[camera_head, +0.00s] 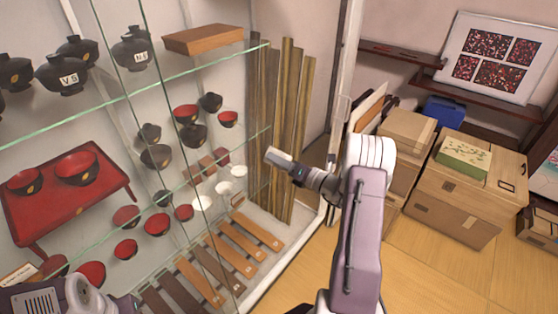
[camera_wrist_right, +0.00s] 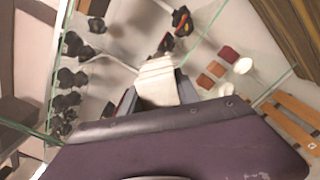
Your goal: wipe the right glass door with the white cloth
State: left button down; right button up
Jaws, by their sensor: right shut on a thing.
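The right glass door (camera_head: 222,82) is see-through and stands in front of the shelves, its pane hard to make out apart from thin edge lines. My right gripper (camera_head: 287,164) is shut on the white cloth (camera_head: 277,157), a small folded pad, in front of the cabinet's right part. The cloth also shows between the jaws in the right wrist view (camera_wrist_right: 157,80). I cannot tell whether the cloth touches the glass. My left arm enters at the bottom left, low before the cabinet; its jaws (camera_head: 122,303) are cut off or too unclear to read.
Behind the glass are black and red bowls (camera_head: 75,165), a red tray table (camera_head: 50,222), wooden strips (camera_head: 238,240) and upright poles (camera_head: 283,110). The wooden floor (camera_head: 440,275) at the lower right is clear.

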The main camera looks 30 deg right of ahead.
aim_at(272, 146)
jog(key=shift+x, duration=0.95)
jog(key=shift+w+d, duration=0.35)
jog(key=shift+d, duration=0.6)
jog(key=shift+w+d, duration=0.3)
jog(key=shift+d, duration=0.65)
jog(key=shift+w+a, duration=0.1)
jog(key=shift+a, duration=0.1)
jog(key=shift+s+a, duration=0.45)
jog(key=shift+a, duration=0.4)
jog(key=shift+s+a, duration=0.45)
jog(key=shift+a, duration=0.45)
